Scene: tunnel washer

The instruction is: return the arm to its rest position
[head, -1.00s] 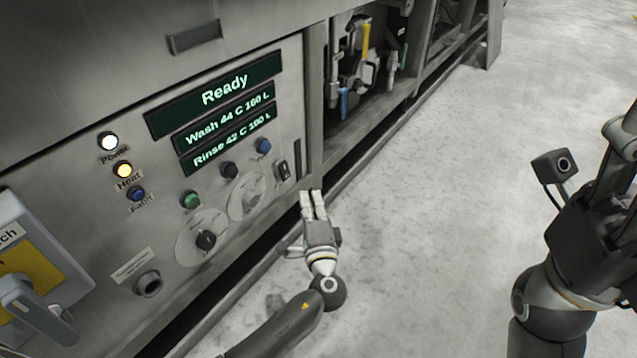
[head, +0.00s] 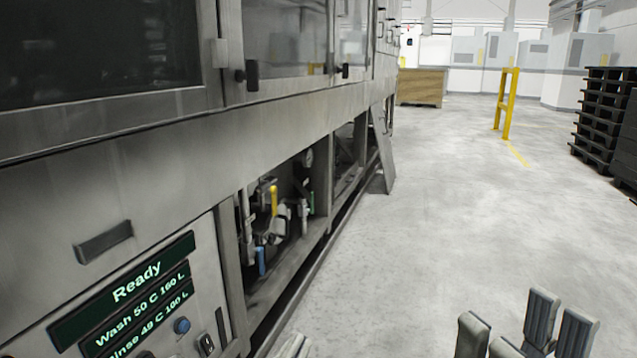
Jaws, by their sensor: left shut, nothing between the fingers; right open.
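My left gripper (head: 291,346) shows only as pale fingertips at the bottom edge, beside the lower front of the washer (head: 150,160). Its fingers are together with nothing between them, and the rest of that arm is below the picture. My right gripper (head: 524,331) is at the bottom right, over the floor. Its dark grey fingers point up and stand apart, and it is empty. Neither gripper appears to touch the machine. The display (head: 125,298) reads "Ready", "Wash 50 C 160 L" and "Rinse 49 C 100 L".
An open service bay (head: 280,225) with pipes and valves is in the washer's side. A panel (head: 383,148) leans farther along it. A yellow barrier (head: 507,103), dark stacked pallets (head: 600,115) and a wooden crate (head: 421,87) stand farther off. The floor between is clear.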

